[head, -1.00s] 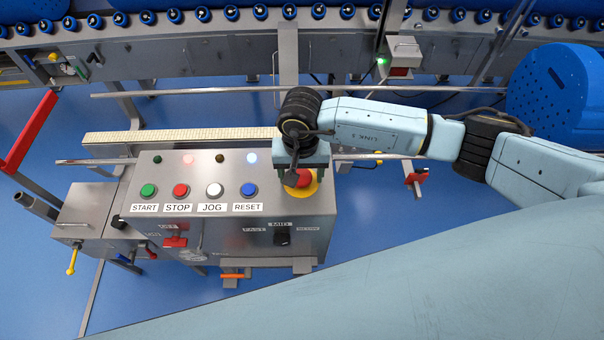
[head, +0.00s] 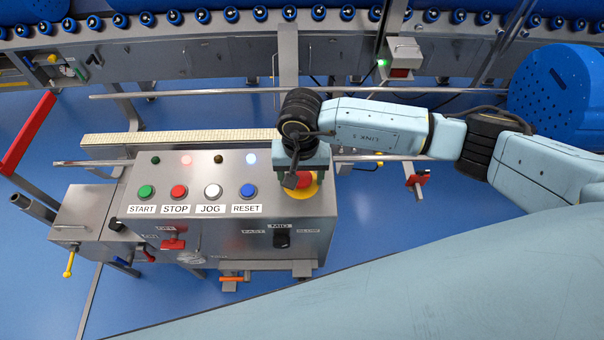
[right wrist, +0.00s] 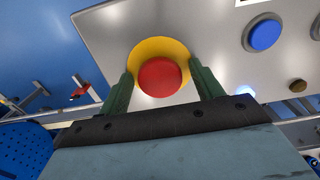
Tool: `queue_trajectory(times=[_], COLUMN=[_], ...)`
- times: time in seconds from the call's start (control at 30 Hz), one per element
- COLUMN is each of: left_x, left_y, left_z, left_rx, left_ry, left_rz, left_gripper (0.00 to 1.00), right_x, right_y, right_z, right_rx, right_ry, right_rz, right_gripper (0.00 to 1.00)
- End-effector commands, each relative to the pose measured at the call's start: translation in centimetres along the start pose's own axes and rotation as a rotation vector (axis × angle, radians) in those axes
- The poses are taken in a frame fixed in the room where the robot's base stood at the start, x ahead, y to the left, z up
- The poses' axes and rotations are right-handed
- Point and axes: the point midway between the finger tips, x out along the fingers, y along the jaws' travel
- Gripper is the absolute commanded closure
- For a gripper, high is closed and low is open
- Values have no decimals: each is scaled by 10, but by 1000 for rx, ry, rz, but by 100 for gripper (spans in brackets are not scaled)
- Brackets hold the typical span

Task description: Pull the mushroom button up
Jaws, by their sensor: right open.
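The red mushroom button (head: 305,180) with its yellow ring sits at the right end of the grey control box's top. It also shows in the right wrist view (right wrist: 160,77), where the yellow ring (right wrist: 160,48) surrounds it. My right gripper (right wrist: 161,90) is open, with one green finger on each side of the button. No contact between the fingers and the red cap shows. In the head view my right gripper (head: 303,178) is over the button and partly hides it. My left gripper is not in view.
Green START (head: 146,192), red STOP (head: 179,192), white JOG (head: 213,191) and blue RESET (head: 248,190) buttons line the box top left of the mushroom button. A rotary selector (head: 282,238) is on the front. A conveyor with blue rollers (head: 232,13) runs behind.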

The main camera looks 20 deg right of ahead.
Motion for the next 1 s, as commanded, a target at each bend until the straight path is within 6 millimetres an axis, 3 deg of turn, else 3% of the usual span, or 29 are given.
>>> queue_trajectory(times=[0.07,0.4,1.0], left_x=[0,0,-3], left_y=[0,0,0], left_z=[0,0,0], left_rx=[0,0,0], left_ry=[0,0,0], left_rz=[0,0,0], left_gripper=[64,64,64], right_x=[0,0,-8], right_y=[0,0,0], right_z=[0,0,-1], right_rx=[0,1,1], right_ry=[0,0,2], right_rz=[0,0,0], right_gripper=[36,77,77])
